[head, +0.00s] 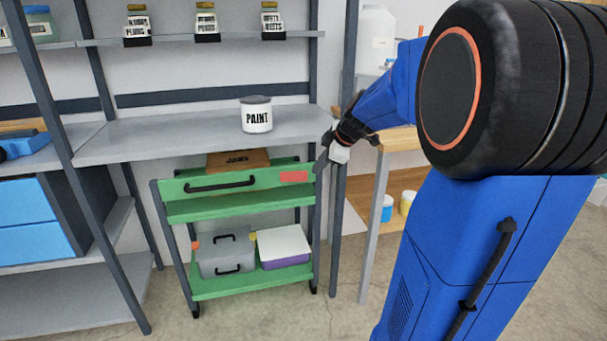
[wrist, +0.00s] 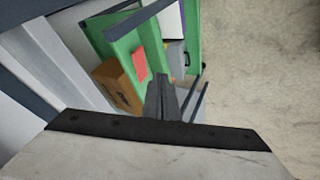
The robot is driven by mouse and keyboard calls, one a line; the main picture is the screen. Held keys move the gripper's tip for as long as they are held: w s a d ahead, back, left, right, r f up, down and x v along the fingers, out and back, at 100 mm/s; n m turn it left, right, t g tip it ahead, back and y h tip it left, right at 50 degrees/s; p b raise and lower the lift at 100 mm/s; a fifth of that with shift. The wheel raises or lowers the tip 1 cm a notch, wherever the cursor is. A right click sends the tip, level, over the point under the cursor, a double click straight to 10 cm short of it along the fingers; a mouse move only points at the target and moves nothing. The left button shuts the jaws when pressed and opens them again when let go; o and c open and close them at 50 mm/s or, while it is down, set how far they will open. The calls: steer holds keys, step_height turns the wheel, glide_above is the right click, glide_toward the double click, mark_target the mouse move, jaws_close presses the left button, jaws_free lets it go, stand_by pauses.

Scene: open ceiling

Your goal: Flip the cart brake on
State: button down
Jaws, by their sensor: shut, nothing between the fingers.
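The green cart (head: 240,208) with dark posts stands under the shelf in the head view. A black handle (head: 220,184) and a red patch (head: 294,177) are on its upper front panel. The red patch also shows in the wrist view (wrist: 139,64). Dark wheels show at its feet, such as the front right one (head: 313,288). I cannot make out which part is the brake. My gripper (head: 321,167) is shut and empty at the cart's upper right corner; I cannot tell whether it touches the post. In the wrist view its fingers (wrist: 162,90) point toward the cart's front.
A brown box (head: 238,160) lies on the cart's top. A grey case (head: 226,254) and a white-and-purple box (head: 284,247) sit on its lower shelf. A paint can (head: 257,115) stands on the grey shelf above. A wooden table (head: 394,140) is to the right. Floor in front is clear.

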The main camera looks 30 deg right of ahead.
mark_target(305, 175)
steer(key=shift+w+d, duration=0.1)
steer(key=shift+d, duration=0.05)
steer(key=x, duration=0.3)
steer(key=w+d+x, duration=0.1)
steer(key=x, duration=0.7)
steer(key=shift+w+d+r, duration=0.1)
steer(key=shift+w+r, duration=0.15)
steer(key=shift+r, duration=0.1)
steer(key=shift+w+d, duration=0.35)
steer(key=shift+w, duration=0.4)
